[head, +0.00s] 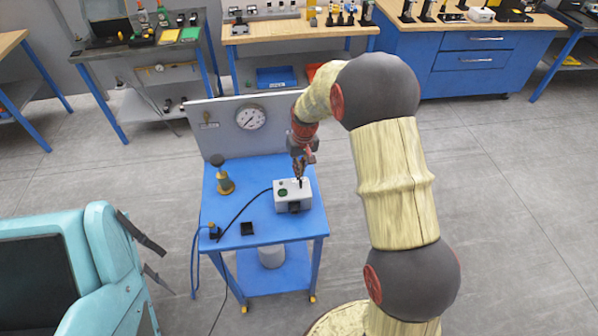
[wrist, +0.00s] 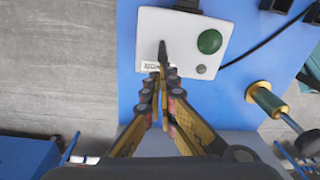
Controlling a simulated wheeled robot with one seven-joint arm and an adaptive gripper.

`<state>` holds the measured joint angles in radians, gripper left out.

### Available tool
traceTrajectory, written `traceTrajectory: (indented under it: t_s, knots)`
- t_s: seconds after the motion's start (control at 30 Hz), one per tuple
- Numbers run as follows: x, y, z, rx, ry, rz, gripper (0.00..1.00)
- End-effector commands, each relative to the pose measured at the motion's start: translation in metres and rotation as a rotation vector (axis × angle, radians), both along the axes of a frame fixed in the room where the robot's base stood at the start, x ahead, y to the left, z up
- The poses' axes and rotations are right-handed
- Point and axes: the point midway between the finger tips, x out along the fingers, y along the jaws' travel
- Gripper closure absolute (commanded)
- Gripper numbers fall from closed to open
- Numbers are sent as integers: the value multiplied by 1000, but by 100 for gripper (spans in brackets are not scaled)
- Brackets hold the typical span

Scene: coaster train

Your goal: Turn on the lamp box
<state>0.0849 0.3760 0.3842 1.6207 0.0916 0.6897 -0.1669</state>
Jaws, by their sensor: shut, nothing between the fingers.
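The lamp box (head: 282,198) is a small white box on the blue table, with a green round part and a black part on its front edge. In the wrist view the lamp box (wrist: 190,48) shows a green round button or lens, a small grey knob and a black lever (wrist: 163,53) near a printed label. My gripper (head: 300,178) is just above the box in the head view. In the wrist view my gripper (wrist: 164,77) is shut and empty, with its fingertips at the lower end of the lever. I cannot tell whether they touch it.
An upright panel with a gauge (head: 250,117) stands behind. A turquoise chair-like object (head: 95,255) is at left. Floor is clear at right.

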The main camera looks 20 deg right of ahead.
Motion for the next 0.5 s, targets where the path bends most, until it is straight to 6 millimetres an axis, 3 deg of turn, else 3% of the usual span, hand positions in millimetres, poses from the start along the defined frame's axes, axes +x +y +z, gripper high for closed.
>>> traceTrajectory:
  t_s: [0.5]
  knots:
    - [-8,1,2,-23,-129,1,100]
